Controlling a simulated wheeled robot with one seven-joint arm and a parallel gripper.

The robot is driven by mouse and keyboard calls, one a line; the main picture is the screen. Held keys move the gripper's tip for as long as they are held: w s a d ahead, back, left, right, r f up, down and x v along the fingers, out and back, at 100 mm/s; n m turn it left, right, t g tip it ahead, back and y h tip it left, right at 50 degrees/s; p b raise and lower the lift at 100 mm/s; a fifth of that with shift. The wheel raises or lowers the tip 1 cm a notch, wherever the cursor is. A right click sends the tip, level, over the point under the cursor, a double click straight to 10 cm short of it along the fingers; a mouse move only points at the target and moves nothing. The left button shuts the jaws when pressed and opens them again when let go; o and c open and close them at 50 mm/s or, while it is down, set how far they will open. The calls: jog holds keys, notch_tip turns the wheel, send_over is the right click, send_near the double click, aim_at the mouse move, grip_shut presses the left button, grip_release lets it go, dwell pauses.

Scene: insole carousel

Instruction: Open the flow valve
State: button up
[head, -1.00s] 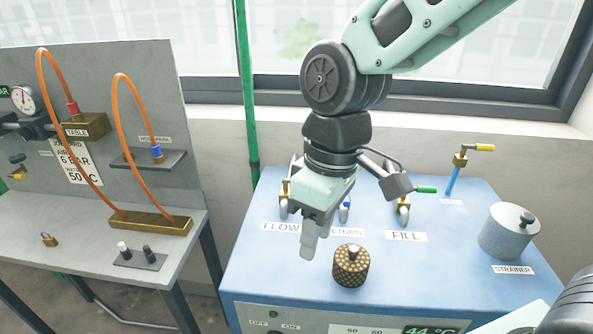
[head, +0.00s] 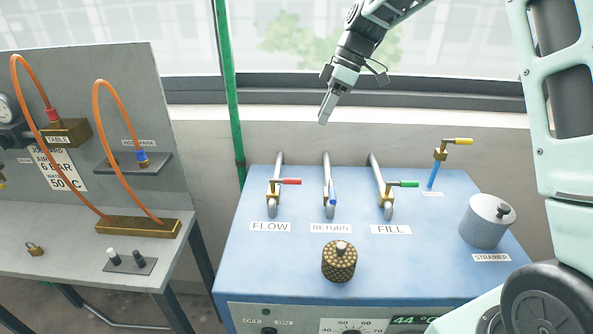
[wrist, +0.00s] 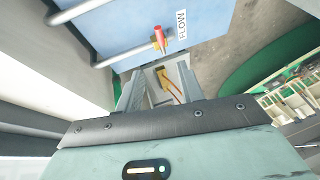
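The flow valve (head: 273,190) is a brass body on a grey pipe at the left of the blue unit, behind the FLOW label (head: 270,227). Its red lever (head: 290,181) points right, across the pipe. In the wrist view the red lever (wrist: 159,36) shows at the top, beyond the fingertips. My gripper (head: 324,117) is up in the air by the window ledge, above and behind the valves, well apart from them. In the wrist view its two fingers (wrist: 158,90) stand apart with nothing between them.
A green post (head: 230,110) rises behind the left side.

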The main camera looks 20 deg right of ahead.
jog(key=p+x, duration=0.5)
jog(key=x, duration=1.2)
jog(key=shift+f, duration=0.15)
grip_shut()
